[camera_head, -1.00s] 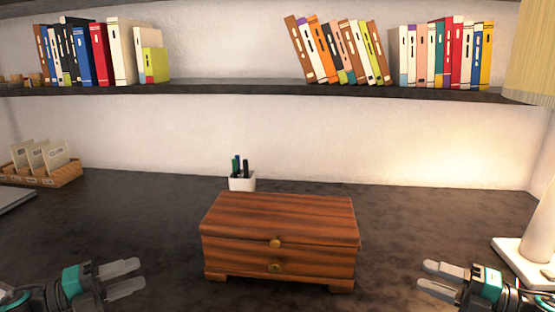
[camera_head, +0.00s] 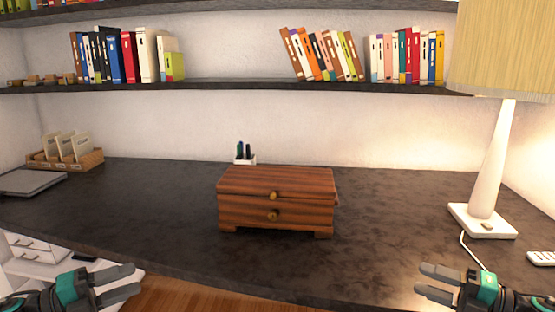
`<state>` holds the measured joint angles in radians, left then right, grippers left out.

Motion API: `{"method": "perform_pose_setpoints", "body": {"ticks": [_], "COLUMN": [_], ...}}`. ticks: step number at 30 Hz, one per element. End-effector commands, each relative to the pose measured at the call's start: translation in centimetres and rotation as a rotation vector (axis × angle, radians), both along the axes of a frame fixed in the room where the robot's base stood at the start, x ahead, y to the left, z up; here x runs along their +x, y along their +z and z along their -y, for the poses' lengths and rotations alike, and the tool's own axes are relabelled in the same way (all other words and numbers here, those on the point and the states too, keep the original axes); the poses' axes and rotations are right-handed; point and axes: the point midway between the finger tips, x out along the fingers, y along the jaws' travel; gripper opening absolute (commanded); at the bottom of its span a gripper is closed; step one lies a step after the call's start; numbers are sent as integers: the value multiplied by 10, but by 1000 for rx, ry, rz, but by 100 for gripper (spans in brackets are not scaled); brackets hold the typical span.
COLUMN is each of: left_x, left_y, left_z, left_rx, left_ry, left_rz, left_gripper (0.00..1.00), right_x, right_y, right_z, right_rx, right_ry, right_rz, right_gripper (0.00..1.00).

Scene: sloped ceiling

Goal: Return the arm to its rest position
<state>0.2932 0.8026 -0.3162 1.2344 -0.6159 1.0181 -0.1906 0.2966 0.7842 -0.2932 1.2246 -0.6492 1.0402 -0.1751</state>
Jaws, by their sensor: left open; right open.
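My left gripper (camera_head: 128,282) is at the lower left of the head view, open and empty, in front of the desk's front edge. My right gripper (camera_head: 428,281) is at the lower right, also open and empty, close to the desk's front edge in the picture. Neither gripper touches anything that I can see.
The dark desk (camera_head: 390,200) has free room around the box. A white lamp (camera_head: 492,165) stands at the right, with a cord. A pen cup (camera_head: 245,160) is behind the box. A card tray (camera_head: 92,160) and a grey laptop-like slab (camera_head: 30,182) are at the left. White drawers (camera_head: 35,248) are lower left.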

Motion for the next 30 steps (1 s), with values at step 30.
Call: {"method": "perform_pose_setpoints", "body": {"ticks": [30], "left_x": [-209], "left_y": [-165], "left_z": [130], "left_rx": [-1036], "left_ry": [1067], "left_rz": [-1292], "left_gripper": [42], "right_x": [-210], "right_y": [-166], "right_z": [-129], "right_rx": [1031], "right_ry": [-1073], "right_rz": [-1299], "right_gripper": [42]}}
